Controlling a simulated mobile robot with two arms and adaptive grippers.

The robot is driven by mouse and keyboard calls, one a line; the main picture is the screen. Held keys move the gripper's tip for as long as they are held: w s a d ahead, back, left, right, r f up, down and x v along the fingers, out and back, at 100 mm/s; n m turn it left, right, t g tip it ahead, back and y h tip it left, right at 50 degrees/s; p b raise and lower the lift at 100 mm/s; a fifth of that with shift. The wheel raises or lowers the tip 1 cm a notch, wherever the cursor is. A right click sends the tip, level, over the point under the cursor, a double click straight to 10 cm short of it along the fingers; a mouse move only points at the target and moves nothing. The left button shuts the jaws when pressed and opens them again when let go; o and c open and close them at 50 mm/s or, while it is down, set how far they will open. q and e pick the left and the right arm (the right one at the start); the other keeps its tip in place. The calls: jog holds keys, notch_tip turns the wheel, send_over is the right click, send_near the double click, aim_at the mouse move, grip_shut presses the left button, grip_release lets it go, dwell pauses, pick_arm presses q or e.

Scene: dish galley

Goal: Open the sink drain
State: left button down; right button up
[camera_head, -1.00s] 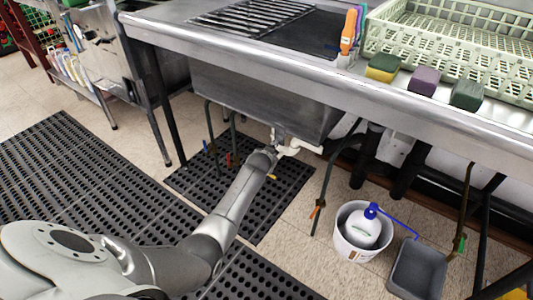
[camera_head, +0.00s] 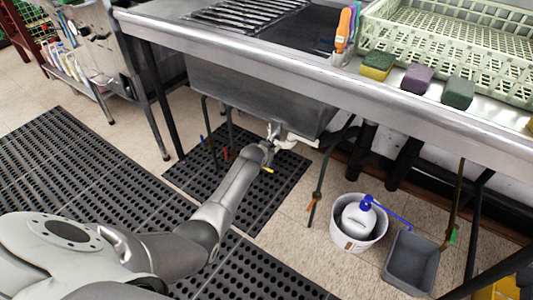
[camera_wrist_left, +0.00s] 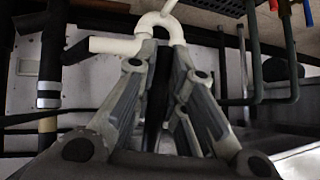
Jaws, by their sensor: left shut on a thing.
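The steel sink basin (camera_head: 255,88) hangs under the counter. A white drain pipe (camera_head: 297,139) bends below it; the same pipe shows in the wrist view (camera_wrist_left: 115,45). My left gripper (camera_head: 270,140) reaches up under the basin, beside the pipe. In the wrist view its fingers (camera_wrist_left: 160,50) point toward the pipe's bend and are shut on a narrow thing, which looks like the drain handle. The fingers hide most of it, so I cannot tell how far it is turned. My right gripper is not in view.
Hoses hang under the counter. Sponges (camera_head: 417,78) and a pale crate (camera_head: 455,45) sit on top. Black mats (camera_head: 90,165) cover the floor at left.

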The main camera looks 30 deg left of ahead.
pick_arm(q)
jog(key=c, duration=1.5)
grip_release()
jog(key=shift+s+r, duration=0.1)
jog(key=shift+s, duration=0.05)
jog(key=shift+v, duration=5.9)
jog(key=shift+d, duration=0.1)
